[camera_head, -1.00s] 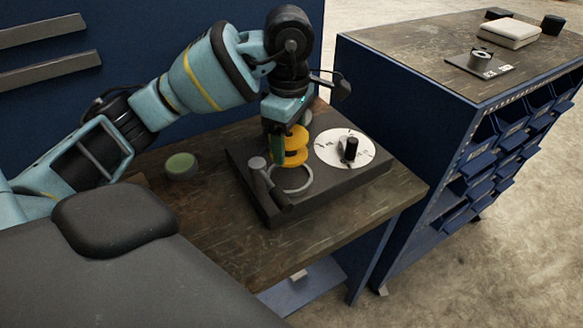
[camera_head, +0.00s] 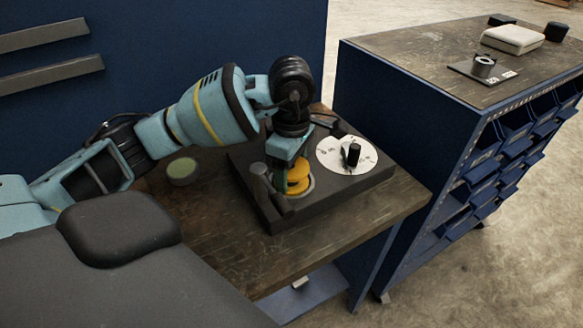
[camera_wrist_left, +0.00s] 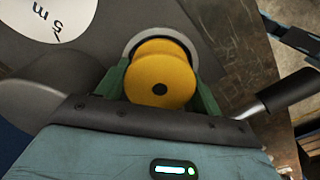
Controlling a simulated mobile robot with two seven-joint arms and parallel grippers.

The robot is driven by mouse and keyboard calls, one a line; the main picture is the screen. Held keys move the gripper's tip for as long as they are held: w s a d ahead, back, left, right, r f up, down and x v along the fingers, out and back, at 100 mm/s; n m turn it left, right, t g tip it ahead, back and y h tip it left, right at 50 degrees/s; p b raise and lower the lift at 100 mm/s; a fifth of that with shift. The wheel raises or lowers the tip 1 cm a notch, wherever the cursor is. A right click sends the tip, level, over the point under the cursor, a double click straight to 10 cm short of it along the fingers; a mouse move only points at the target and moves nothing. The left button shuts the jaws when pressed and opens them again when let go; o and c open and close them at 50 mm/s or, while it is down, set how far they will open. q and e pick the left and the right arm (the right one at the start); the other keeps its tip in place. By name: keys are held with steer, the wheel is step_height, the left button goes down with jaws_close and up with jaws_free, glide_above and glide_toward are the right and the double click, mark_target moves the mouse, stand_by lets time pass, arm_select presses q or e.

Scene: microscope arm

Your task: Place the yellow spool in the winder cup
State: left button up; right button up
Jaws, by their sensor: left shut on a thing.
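The yellow spool (camera_head: 297,183) is held in my left gripper (camera_head: 290,182), which is shut on it. In the head view the spool's lower part is at the ring of the winder cup (camera_head: 312,185) on the dark winder base (camera_head: 340,187). In the left wrist view the spool (camera_wrist_left: 160,75) sits between the green fingers, and the cup's pale rim (camera_wrist_left: 131,46) shows around its far side. How deep the spool sits in the cup is hidden. My right gripper is not in view.
A white dial (camera_head: 335,153) with a black knob (camera_head: 354,154) is right of the cup. A dark lever (camera_head: 270,190) stands close on the left. A green-topped round tin (camera_head: 182,171) lies left on the table. A blue cabinet (camera_head: 420,130) stands to the right.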

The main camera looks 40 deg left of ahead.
arm_select(q)
steer(key=shift+f, duration=0.1)
steer(key=o, duration=1)
steer(key=shift+r, duration=0.2)
step_height(320, 180, up, 12)
steer(key=p, duration=0.1)
steer(key=shift+p, duration=0.35)
steer(key=shift+f, duration=0.1)
